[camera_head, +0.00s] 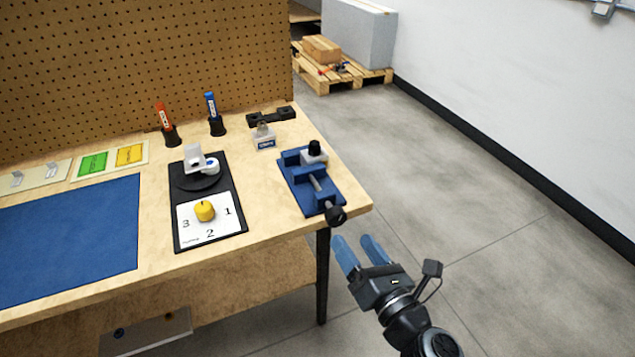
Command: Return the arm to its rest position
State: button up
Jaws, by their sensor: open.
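My gripper (362,256) is in the lower right of the head view, with its two blue fingers apart and nothing between them. It is off the right front corner of the wooden workbench (265,210), seen against the grey floor. The fingers point up and to the left in the picture, towards the blue vise (311,184) on the bench corner. A gap shows between the fingers and the vise handle. My arm comes in from the bottom edge.
A black board (176,218) holds a white device (196,160) and a yellow knob (204,210). Red (166,118) and blue (212,108) markers stand behind. A blue mat (70,240) lies left. Bare floor (480,190) is free right of the bench; a pallet (345,77) stands far back.

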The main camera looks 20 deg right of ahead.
jog(key=s+a+f+n+g+h, duration=0.1)
jog(key=s+n+g, duration=0.2)
jog(key=s+n, duration=1.5)
jog(key=s+r+n, duration=0.5)
jog(key=s+n, duration=0.2)
jog(key=n, duration=0.4)
jog(key=s+r+n+p, duration=0.1)
jog(key=s+r+n, duration=0.5)
jog(key=n, duration=0.6)
jog(key=shift+s+d+r, duration=0.3)
jog(key=shift+s+d, duration=0.1)
jog(key=shift+s, duration=0.15)
